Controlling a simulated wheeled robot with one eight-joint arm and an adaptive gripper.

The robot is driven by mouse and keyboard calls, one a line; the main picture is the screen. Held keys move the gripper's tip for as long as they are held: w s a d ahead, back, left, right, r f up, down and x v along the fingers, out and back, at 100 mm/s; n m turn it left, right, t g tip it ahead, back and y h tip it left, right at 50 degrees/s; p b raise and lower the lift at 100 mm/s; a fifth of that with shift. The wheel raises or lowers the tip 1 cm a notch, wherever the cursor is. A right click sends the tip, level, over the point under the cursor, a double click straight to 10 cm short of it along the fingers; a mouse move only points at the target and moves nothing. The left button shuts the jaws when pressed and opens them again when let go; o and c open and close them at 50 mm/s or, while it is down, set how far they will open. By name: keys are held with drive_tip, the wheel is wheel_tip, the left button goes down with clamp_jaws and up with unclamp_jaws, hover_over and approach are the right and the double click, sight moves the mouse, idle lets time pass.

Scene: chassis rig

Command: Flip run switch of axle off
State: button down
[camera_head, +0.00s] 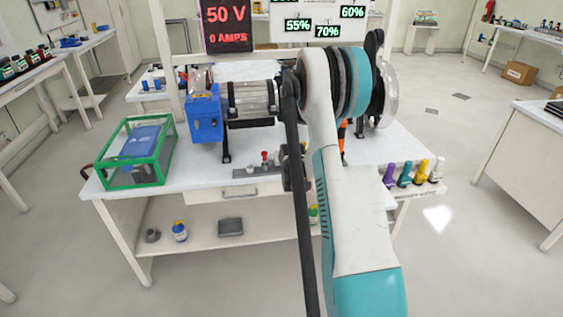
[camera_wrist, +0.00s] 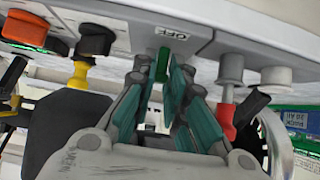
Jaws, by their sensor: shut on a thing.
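In the wrist view, a small green switch lever (camera_wrist: 162,64) sticks out below a label reading OFF on the pale panel (camera_wrist: 225,45). My gripper (camera_wrist: 161,76) has its teal pads on either side of the lever and is shut on it. The lower part of the lever is partly hidden between the fingers. In the head view, the axle rig with its blue box (camera_head: 205,115) and metal cylinder (camera_head: 252,99) stands on the white table.
A black plug (camera_wrist: 97,40) and a red-and-black plug (camera_wrist: 250,108) sit close to my fingers on either side. A green-framed clear box (camera_head: 138,153) stands at the table's left. Coloured bottles (camera_head: 405,175) stand at its right. A display (camera_head: 226,25) reads 50 V and 0 AMPS.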

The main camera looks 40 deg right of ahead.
drive_tip(key=shift+s+a+f+t+h, duration=0.2)
drive_tip(key=shift+t+h, duration=0.15)
drive_tip(key=shift+t, duration=0.3)
drive_tip(key=shift+s+a+f+t+h, duration=0.1)
drive_tip(key=shift+s+t+h, duration=0.15)
drive_tip(key=shift+t, duration=0.35)
drive_tip(key=shift+s+a+f+t+h, duration=0.15)
drive_tip(key=shift+t+h, duration=0.25)
drive_tip(key=shift+t, duration=0.25)
drive_tip(key=c, duration=1.6)
unclamp_jaws()
drive_tip(key=shift+r, duration=0.15)
wheel_tip(320, 180, up, 10)
